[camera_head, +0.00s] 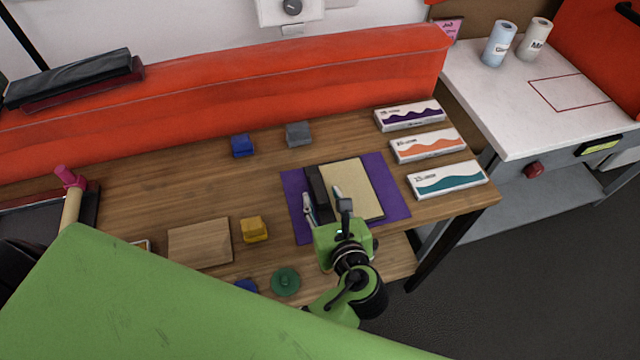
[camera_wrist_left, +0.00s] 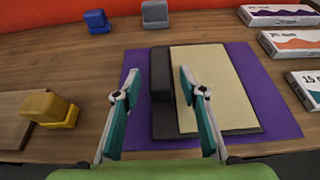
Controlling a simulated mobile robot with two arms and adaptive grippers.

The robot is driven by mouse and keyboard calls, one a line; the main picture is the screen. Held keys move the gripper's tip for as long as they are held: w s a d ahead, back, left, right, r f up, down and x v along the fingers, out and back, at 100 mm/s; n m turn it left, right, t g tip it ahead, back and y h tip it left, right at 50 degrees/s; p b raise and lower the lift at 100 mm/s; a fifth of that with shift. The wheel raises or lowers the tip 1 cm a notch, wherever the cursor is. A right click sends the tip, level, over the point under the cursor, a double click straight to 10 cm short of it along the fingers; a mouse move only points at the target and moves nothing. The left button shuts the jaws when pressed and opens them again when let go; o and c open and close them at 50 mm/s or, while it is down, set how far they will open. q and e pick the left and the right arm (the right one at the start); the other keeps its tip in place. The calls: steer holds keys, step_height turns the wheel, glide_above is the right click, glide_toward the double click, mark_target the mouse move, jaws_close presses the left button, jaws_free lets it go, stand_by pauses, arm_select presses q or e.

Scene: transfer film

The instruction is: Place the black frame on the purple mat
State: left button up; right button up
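The black frame (camera_wrist_left: 161,121) lies flat on the purple mat (camera_wrist_left: 273,103), with a cream panel and a thick black bar along its left side. In the head view the black frame (camera_head: 317,183) also rests on the purple mat (camera_head: 395,199), inside the mat's edges. My left gripper (camera_head: 323,199) is over the frame's near left part, fingers apart. In the wrist view my left gripper (camera_wrist_left: 155,82) has one finger on either side of the black bar, with gaps visible and nothing clamped. My right gripper is not in view.
A yellow block (camera_head: 254,229), a wooden block (camera_head: 199,243) and a green round piece (camera_head: 285,281) lie left of the mat. A blue block (camera_head: 242,145) and a grey block (camera_head: 299,133) stand behind. Three white boxes (camera_head: 427,145) line the right edge.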

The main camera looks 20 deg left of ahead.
arm_select(q)
steer(key=p+v, duration=0.3)
steer(key=v, duration=0.3)
steer(key=shift+s+d+r+p, duration=0.2)
steer(key=shift+s+r+p, duration=0.05)
steer(key=shift+r+p, duration=0.05)
steer(key=shift+s+d+r, duration=0.1)
steer(key=shift+s+d, duration=0.25)
steer(key=shift+s, duration=0.15)
